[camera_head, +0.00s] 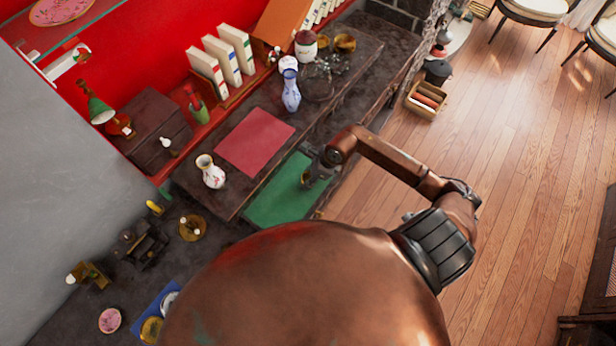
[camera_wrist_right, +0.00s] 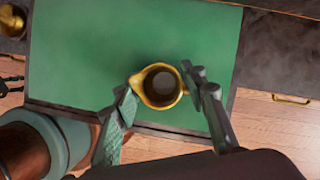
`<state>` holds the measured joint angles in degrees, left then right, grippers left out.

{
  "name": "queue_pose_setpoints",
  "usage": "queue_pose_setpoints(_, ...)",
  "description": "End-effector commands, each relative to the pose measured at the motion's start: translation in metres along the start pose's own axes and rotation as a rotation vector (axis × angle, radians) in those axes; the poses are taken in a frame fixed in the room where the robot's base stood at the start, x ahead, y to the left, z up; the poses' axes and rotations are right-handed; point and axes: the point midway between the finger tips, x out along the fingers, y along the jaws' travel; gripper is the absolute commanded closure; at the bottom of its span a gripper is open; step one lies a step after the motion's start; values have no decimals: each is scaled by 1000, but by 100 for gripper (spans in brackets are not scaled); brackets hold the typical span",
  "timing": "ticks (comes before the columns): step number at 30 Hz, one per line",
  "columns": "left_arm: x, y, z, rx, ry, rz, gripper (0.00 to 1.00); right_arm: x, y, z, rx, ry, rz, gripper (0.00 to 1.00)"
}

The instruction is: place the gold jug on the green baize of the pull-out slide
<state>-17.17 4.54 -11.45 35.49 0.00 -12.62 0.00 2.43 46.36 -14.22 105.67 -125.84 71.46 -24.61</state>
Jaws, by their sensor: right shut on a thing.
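The gold jug (camera_wrist_right: 160,88) shows from above in the right wrist view, its round mouth up and its spout towards the left. My right gripper (camera_wrist_right: 165,90) is shut on it, one finger on each side. The green baize (camera_wrist_right: 90,50) of the pull-out slide lies below the jug in that view. I cannot tell whether the jug touches it. In the head view the baize (camera_head: 272,203) shows at the desk's front edge, with my right gripper (camera_head: 313,178) over its right part. The jug is mostly hidden by the gripper there. My left gripper is not in view.
A red mat (camera_head: 255,142) lies on the dark desk behind the slide. A white floral vase (camera_head: 211,172) stands left of it, and a blue and white vase (camera_head: 290,92) stands to the right. Several books (camera_head: 222,60) stand behind. The left part of the baize is clear.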

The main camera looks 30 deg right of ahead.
Motion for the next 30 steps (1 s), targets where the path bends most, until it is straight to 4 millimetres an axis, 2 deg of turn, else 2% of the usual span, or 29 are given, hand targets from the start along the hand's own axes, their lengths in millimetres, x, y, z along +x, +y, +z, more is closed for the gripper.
queue_pose_setpoints(3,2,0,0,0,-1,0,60,2,0,-1,0,0,0,91)
queue_pose_setpoints(4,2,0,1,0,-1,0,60,2,0,-1,0,1,0,60)
queue_pose_setpoints(11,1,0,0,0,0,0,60,1,0,-1,0,0,0,44)
queue_pose_setpoints(19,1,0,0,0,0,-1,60,1,0,0,0,0,1,43)
queue_pose_setpoints(23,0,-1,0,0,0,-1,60,-6,-1,0,-1,0,-1,43)
queue_pose_setpoints(26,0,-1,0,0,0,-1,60,-20,-1,0,-2,1,-3,43)
queue_pose_setpoints(30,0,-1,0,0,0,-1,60,-49,-1,0,-3,1,-3,43)
